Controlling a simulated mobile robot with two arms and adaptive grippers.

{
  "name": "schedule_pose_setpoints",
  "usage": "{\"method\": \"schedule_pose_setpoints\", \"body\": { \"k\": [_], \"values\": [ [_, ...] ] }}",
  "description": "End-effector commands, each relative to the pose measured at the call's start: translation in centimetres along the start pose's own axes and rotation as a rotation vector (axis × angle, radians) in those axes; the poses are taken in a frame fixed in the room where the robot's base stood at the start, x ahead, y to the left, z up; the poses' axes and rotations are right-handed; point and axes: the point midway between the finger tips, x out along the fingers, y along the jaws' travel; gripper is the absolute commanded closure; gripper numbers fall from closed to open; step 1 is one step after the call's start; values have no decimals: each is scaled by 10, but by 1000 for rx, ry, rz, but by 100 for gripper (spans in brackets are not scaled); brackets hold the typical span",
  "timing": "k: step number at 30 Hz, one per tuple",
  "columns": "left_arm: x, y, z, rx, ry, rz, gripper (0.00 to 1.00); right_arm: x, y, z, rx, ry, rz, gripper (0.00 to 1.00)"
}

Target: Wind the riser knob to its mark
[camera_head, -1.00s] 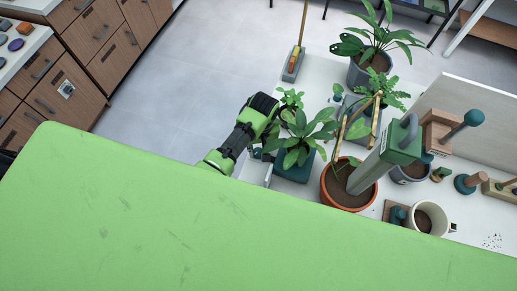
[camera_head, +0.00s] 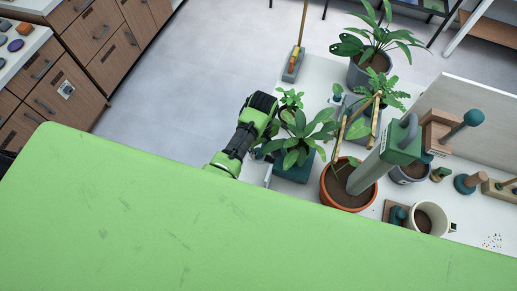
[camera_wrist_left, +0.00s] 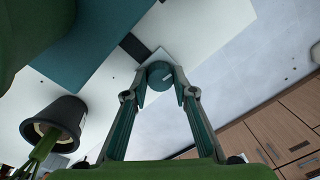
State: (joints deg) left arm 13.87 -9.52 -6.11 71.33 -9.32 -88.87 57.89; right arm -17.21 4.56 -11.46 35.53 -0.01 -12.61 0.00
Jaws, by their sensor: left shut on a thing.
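The riser knob (camera_wrist_left: 160,75) is a round teal piece with a short pale line on its face, in the upper middle of the left wrist view. My left gripper (camera_wrist_left: 163,86) is shut on it, one finger on each side. A pale square plate shows behind the knob, and a dark bar runs from there toward a teal block (camera_wrist_left: 85,40). I cannot make out a separate target mark. In the head view, my left gripper (camera_head: 262,150) is beside the teal planter (camera_head: 293,172) with a leafy plant. The knob is hidden there. My right gripper is not in view.
A black pot (camera_wrist_left: 55,125) stands left of my gripper in the wrist view. An orange pot (camera_head: 346,196) with a grey-green post, a white mug (camera_head: 430,217) and other plants crowd the white table (camera_head: 318,72). Open grey floor (camera_head: 200,90) lies left.

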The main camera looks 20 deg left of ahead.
Motion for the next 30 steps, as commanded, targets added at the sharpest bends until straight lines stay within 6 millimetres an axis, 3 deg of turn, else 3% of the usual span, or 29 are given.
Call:
{"method": "schedule_pose_setpoints", "body": {
  "k": [4,5,6,20,30],
  "values": [
    [-2,2,-2,1,5,4,96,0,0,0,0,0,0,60],
    [-2,2,-2,1,5,4,67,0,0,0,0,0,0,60],
    [-2,2,-2,1,4,4,58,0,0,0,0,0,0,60],
    [0,0,-1,52,6,-1,58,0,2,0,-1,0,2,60],
    [0,-2,-2,522,32,-3,58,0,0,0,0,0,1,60]
  ]
}}
